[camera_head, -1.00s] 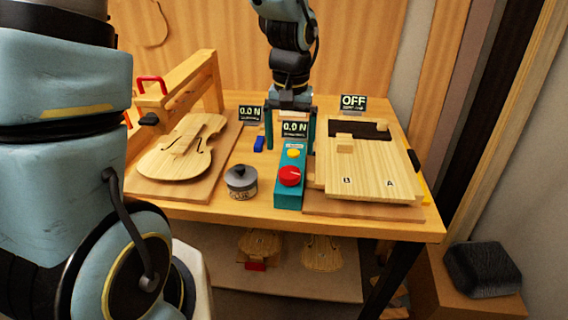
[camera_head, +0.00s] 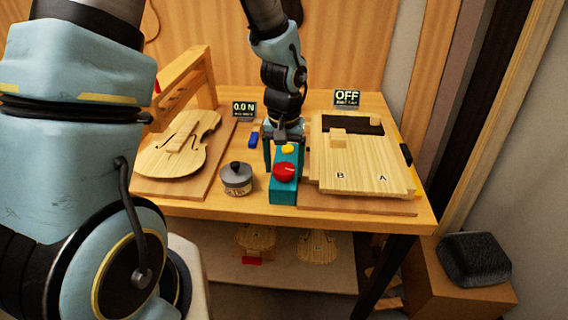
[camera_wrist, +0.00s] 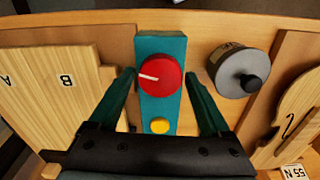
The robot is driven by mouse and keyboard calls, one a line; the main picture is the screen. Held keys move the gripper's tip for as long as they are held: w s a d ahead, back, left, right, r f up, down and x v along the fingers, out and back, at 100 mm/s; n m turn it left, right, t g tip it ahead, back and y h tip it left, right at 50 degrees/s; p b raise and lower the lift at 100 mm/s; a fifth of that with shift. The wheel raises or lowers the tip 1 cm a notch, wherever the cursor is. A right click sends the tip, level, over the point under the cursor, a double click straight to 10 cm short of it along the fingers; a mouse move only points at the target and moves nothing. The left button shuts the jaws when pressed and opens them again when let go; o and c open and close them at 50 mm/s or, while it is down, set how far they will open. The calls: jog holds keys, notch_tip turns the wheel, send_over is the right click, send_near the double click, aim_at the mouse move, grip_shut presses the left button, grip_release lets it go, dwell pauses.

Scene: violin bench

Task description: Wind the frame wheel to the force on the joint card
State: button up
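My gripper (camera_head: 285,142) is open and empty, pointing down over the teal box (camera_head: 284,193). In the wrist view its fingers stand either side of the box, apart from the red knob (camera_wrist: 161,76) with its white pointer line. A yellow button (camera_wrist: 159,126) sits on the same box. A small card (camera_wrist: 293,172) at the wrist view's lower right seems to read 55 N, upside down. The wooden frame (camera_head: 187,76) stands behind the violin body (camera_head: 178,145); my arm hides its left part, and I cannot make out a wheel on it.
A display (camera_head: 244,110) behind the violin reads 0.0 N. Another display (camera_head: 346,97) reads OFF. A grey pot (camera_head: 236,178) with a black knob stands left of the teal box. A wooden plate (camera_head: 360,165) marked A and B lies right. A blue block (camera_head: 253,140) lies behind the pot.

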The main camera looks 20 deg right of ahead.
aim_at(283, 168)
jog(key=c, duration=1.1)
jog(key=shift+o, duration=0.2)
jog(key=m, duration=0.4)
jog(key=shift+p, duration=0.3)
jog(key=o, duration=1.4)
jog(key=shift+c, duration=0.2)
jog(key=shift+r, duration=0.1)
notch_tip(283, 168, up, 11)
jog(key=b, duration=0.1)
jog(key=shift+b, duration=0.35)
jog(key=shift+a+f, duration=0.1)
jog(key=shift+f, duration=0.1)
jog(key=w+a+n+t, duration=0.1)
jog(key=a+n, duration=0.7)
jog(key=a, duration=1.7)
jog(key=shift+w+f+n+t, duration=0.25)
jog(key=shift+f+n+t, duration=0.05)
jog(key=shift+f+n, duration=0.15)
